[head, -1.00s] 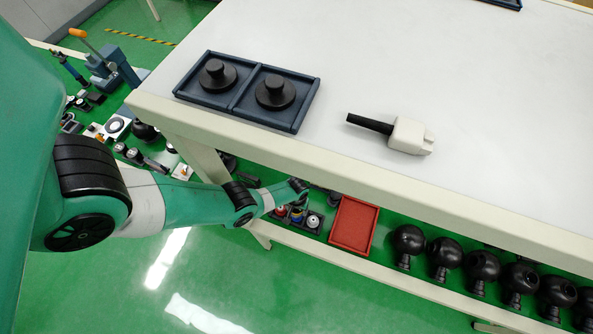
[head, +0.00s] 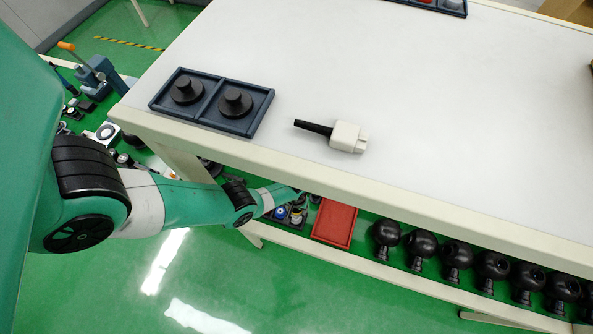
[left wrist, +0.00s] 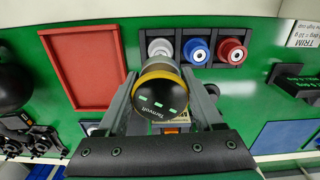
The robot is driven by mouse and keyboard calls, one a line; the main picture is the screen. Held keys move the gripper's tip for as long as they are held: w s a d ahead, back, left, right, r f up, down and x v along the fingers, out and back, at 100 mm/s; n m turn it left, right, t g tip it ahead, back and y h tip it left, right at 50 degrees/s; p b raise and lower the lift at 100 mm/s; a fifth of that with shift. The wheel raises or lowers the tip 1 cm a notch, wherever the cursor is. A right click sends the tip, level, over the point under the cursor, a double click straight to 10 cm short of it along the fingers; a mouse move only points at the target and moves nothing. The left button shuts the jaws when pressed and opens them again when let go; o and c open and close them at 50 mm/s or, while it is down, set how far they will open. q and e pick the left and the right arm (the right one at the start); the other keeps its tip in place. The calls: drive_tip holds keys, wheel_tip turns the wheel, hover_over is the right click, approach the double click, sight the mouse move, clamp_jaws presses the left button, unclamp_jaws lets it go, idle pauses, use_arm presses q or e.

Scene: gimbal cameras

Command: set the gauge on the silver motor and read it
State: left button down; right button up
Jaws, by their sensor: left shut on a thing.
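My left gripper (left wrist: 166,84) is shut on the gauge (left wrist: 155,98), a round piece with a black face, green marks, the word "Tarnvolt" and a yellow band. Three motors stand in a dark holder (left wrist: 178,34): the silver motor (left wrist: 160,47), a blue motor (left wrist: 196,50) and a red motor (left wrist: 231,51). In the left wrist view the gauge overlaps the lower part of the silver motor; I cannot tell whether they touch. In the head view my left gripper (head: 304,199) is small beside the motors on the low shelf, and the gauge cannot be made out. My right gripper is not in view.
A red tray (head: 334,222) lies beside the holder. Several black ball-shaped things (head: 421,243) line the low shelf. The white tabletop (head: 420,90) overhangs it, with a dark two-part tray (head: 197,118) and a white block with a black handle (head: 346,136).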

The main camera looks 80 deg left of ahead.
use_arm(q)
drive_tip(key=shift+s+f+b, duration=0.1)
drive_tip(key=shift+f+b, duration=0.6)
drive_tip(key=shift+b, duration=0.05)
wheel_tip(320, 180, down, 4)
drive_tip(key=b, duration=0.4)
drive_tip(key=shift+f, duration=0.2)
drive_tip(key=shift+f+b, duration=1.25)
drive_tip(key=shift+b, duration=0.2)
unclamp_jaws()
drive_tip(key=shift+r, duration=0.1)
wheel_tip(320, 180, up, 12)
drive_tip(key=p, duration=1.2)
drive_tip(key=shift+f, duration=0.2)
drive_tip(key=shift+f, duration=0.1)
